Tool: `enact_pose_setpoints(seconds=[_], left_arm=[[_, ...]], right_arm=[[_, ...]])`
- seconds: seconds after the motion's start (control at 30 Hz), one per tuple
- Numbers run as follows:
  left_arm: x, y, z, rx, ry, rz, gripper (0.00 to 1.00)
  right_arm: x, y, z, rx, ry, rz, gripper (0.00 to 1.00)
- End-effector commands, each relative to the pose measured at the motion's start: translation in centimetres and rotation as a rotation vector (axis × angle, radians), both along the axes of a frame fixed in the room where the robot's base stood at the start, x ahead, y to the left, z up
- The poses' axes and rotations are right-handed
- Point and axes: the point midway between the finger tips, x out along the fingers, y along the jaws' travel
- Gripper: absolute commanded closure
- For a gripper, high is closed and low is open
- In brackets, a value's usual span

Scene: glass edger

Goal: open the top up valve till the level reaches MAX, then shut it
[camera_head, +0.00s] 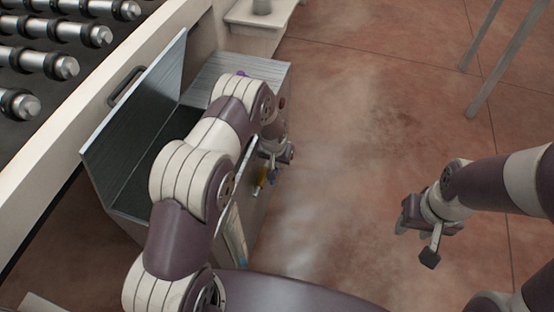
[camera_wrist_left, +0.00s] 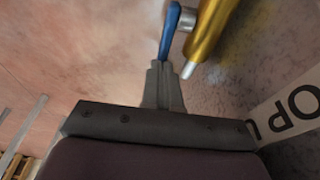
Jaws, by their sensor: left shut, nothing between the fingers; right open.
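The top up valve shows in the left wrist view as a brass-yellow body (camera_wrist_left: 212,28) with a blue lever (camera_wrist_left: 169,32). In the head view its yellow part (camera_head: 261,186) is small against the side of the grey tank (camera_head: 130,140). My left gripper (camera_wrist_left: 160,66) is shut and empty, its tips at the lower end of the blue lever; I cannot tell if they touch. In the head view the left gripper (camera_head: 270,165) is beside the tank wall. My right gripper (camera_head: 421,236) is open and empty over the floor. I cannot read any level or MAX mark.
The tank's lid (camera_head: 140,110) stands open. A conveyor with rollers (camera_head: 55,65) runs at the upper left. Metal legs (camera_head: 490,70) stand at the upper right. The floor (camera_head: 350,130) between is clear.

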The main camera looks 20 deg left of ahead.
Motion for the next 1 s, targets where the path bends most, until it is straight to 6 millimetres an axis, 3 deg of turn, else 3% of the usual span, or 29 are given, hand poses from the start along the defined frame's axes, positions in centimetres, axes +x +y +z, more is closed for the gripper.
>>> enact_pose_setpoints(seconds=[0.17, 0.3, 0.37, 1.0], left_arm=[[0.0, 0.0, 1.6, 0.000, 0.000, 0.000, 1.00], [0.3, 0.1, 5.2, 0.001, -0.005, 0.000, 1.00], [0.3, 0.1, 6.0, 0.001, -0.006, 0.000, 1.00], [0.4, 0.1, 21.4, 0.000, -0.005, 0.000, 1.00]], right_arm=[[0.0, 0.0, 1.4, 0.000, 0.000, 0.000, 0.57], [0.0, 0.0, 4.1, 0.000, 0.000, 0.000, 0.57], [0.0, 0.0, 3.7, 0.000, -0.001, 0.000, 0.57], [0.0, 0.0, 5.9, 0.000, 0.000, 0.000, 0.57]])
